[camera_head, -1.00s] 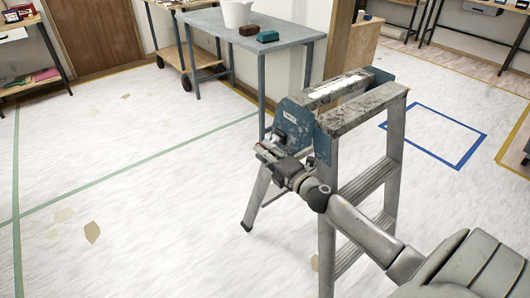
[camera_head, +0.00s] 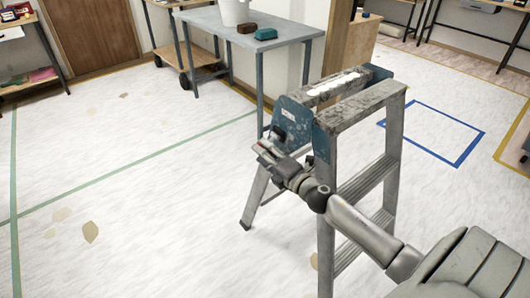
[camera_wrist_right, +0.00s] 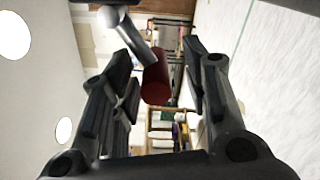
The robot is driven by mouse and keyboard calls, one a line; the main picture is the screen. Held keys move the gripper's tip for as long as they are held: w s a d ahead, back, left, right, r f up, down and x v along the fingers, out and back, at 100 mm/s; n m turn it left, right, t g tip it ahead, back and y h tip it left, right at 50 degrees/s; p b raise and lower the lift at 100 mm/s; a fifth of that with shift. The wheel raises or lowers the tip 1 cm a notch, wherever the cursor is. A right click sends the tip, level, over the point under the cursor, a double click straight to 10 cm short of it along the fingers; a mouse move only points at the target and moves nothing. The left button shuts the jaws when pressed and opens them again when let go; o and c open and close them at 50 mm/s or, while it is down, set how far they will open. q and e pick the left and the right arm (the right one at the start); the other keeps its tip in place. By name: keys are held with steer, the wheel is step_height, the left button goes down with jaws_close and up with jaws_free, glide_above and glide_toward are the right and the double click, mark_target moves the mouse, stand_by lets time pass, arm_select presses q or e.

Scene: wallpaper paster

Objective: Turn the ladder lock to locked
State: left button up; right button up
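The grey, worn stepladder (camera_head: 357,187) stands upright and spread on the floor, with blue side plates (camera_head: 295,119) at its top. A dark round knob or pivot (camera_head: 277,132) shows on the near plate. My right gripper (camera_head: 262,148) is beside this plate, on its left. In the right wrist view the lock lever has a metal arm (camera_wrist_right: 134,38) and a dark red grip (camera_wrist_right: 156,83). My right gripper's fingers (camera_wrist_right: 160,75) are open, one on each side of the red grip, with gaps visible. My left gripper is out of view.
A grey-blue table (camera_head: 230,27) behind the ladder holds a white bucket (camera_head: 234,12), a brown block (camera_head: 247,28) and a teal block (camera_head: 266,34). A wheeled wooden cart (camera_head: 190,62) stands behind it.

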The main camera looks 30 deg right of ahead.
steer(key=shift+r, duration=0.25)
